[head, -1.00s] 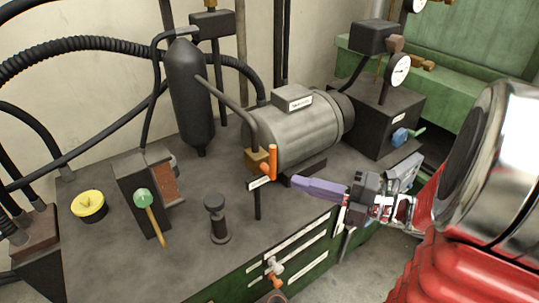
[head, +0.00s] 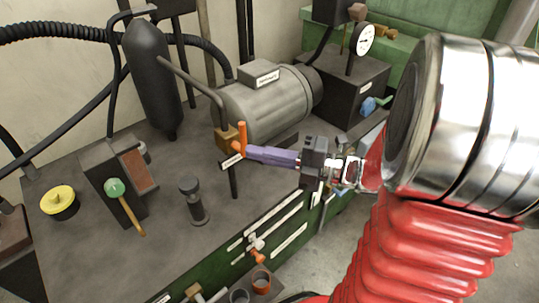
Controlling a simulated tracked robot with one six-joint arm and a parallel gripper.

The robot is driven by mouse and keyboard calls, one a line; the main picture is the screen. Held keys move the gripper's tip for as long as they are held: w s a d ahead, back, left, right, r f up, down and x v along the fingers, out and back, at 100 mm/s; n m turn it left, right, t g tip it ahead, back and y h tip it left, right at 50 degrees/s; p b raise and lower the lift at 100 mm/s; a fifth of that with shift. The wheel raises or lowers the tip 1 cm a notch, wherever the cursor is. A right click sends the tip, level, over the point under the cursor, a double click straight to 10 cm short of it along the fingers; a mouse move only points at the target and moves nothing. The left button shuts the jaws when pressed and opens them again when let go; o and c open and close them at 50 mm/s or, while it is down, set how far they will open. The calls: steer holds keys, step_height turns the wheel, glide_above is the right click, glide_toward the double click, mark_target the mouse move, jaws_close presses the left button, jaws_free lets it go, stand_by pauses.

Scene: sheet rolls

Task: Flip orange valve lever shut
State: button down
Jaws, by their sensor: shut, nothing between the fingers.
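The orange valve lever (head: 242,137) stands upright on a small brass valve body (head: 227,138) in front of the grey motor. A white label (head: 232,161) sits just below it. My gripper (head: 248,153) is shut and empty, its purple fingers pointing left. The fingertips are at the lower end of the lever, at the orange hub. I cannot tell whether they touch it or sit just in front of it.
The grey motor (head: 270,105) stands close behind the lever. A dark cylinder (head: 152,80) and a green-knobbed lever (head: 115,187) are to the left. A short black post (head: 192,200) stands in front. A blue-handled valve (head: 370,106) is at the right.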

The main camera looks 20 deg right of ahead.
steer(key=shift+w+a, duration=0.2)
steer(key=shift+w, duration=1.25)
steer(key=shift+w+a, duration=0.15)
steer(key=shift+w, duration=1.25)
steer(key=shift+w, duration=0.1)
steer(key=shift+d, duration=0.1)
